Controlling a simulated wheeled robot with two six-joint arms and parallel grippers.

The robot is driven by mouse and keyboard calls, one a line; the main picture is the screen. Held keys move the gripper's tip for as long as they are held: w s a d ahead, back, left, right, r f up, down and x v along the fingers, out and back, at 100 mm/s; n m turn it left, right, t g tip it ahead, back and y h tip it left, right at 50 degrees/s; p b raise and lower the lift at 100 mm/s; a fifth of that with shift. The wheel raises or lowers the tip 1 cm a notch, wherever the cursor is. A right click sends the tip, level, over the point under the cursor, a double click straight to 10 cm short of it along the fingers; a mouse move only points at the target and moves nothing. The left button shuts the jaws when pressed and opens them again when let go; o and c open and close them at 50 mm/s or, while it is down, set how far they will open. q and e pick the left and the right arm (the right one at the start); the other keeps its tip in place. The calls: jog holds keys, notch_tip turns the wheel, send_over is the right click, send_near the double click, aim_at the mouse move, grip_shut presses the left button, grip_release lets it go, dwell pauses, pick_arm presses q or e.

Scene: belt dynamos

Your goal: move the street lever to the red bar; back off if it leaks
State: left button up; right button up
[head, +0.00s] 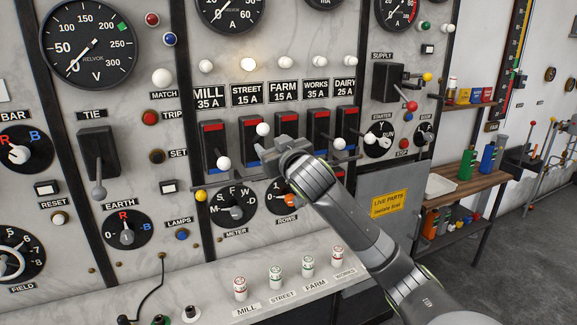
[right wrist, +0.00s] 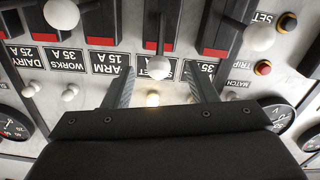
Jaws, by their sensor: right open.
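The street lever's white knob (head: 262,129) shows in front of the street switch (head: 250,135), higher than the mill lever's knob (head: 224,163). The farm switch is partly hidden by the gripper. My left gripper is out of view.
The lamp above the street label (head: 248,64) glows. Below the switches are the meter dial (head: 233,206) and the rows dial (head: 287,200). Small labelled pegs stand on the ledge.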

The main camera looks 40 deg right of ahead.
jog(key=b+v, duration=0.2)
jog(key=v, duration=0.6)
jog(key=shift+s, duration=0.3)
jog(key=shift+f, duration=0.15)
